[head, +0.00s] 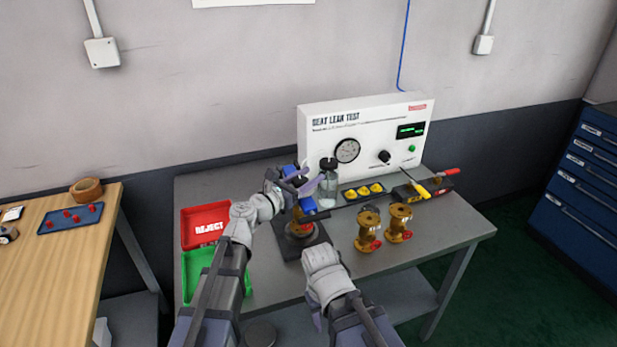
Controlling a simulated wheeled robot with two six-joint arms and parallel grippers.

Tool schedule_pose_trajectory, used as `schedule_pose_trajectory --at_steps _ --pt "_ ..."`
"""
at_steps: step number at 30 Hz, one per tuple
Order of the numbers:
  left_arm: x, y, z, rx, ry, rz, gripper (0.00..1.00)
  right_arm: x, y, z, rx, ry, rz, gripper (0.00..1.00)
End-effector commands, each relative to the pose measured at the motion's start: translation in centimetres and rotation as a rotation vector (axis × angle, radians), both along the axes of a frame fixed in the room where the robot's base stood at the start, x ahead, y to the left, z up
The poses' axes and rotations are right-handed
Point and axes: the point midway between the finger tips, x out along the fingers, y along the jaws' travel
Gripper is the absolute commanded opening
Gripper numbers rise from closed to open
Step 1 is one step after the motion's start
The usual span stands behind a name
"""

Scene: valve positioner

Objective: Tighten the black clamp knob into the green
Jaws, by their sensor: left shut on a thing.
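The clamp stand is at the table's middle, with blue parts (307,206) above a dark base plate (315,237). A brass valve body sits low in it, partly covered by my left arm. My left gripper (298,184) is at the top of the clamp, shut on what seems to be the black clamp knob. The knob itself is mostly hidden by the fingers. The white test box (325,113) behind carries a round dial (347,150), a display (410,130) and a green light (411,148). A green zone on the dial is too small to make out.
Two brass valves (368,230) with red parts stand right of the clamp. A jar (328,188) with a black top is close behind the gripper. A red reject tray (190,229) and green tray (246,285) lie left.

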Motion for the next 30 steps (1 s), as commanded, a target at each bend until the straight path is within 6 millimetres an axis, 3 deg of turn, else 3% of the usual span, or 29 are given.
schedule_pose_trajectory --at_steps 21,30 --pt "-1.0 -0.8 0.0 0.0 0.0 -0.494 0.0 0.0 0.0 0.0 0.0 0.0 0.0 0.5" --pt "-1.6 -0.9 0.0 0.0 0.0 -0.621 0.0 0.0 0.0 0.0 0.0 0.0 0.0 0.5"
